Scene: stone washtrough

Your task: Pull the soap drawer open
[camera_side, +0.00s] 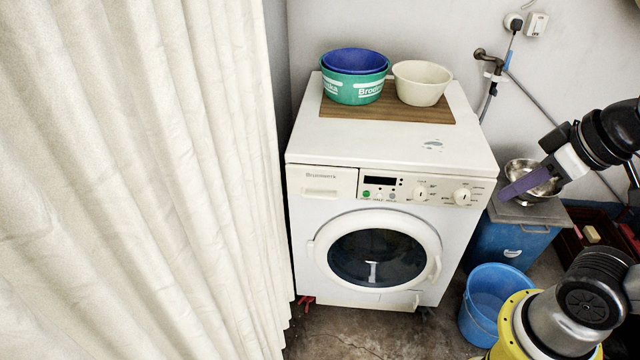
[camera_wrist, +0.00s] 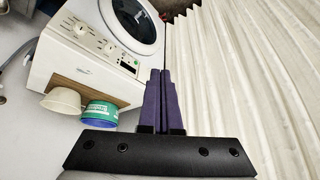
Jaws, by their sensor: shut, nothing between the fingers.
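The soap drawer (camera_side: 321,184) is the white panel at the upper left of the washing machine's front. It looks flush with the front, so closed. The white washing machine (camera_side: 390,147) stands against the wall, and it also shows tilted in the wrist view (camera_wrist: 50,70). My gripper (camera_side: 508,194) is to the right of the machine in the side view, above a blue bin, well apart from the drawer. Its purple fingers are together and empty, as the wrist view (camera_wrist: 160,78) also shows. The fingers hide the drawer in the wrist view.
A green basin (camera_side: 355,90) with a blue one inside and a cream basin (camera_side: 421,84) stand on a wooden board on the machine. A white curtain (camera_side: 140,180) hangs close on the left. A metal bowl (camera_side: 531,178), blue bin (camera_side: 497,240) and blue bucket (camera_side: 485,315) are at right.

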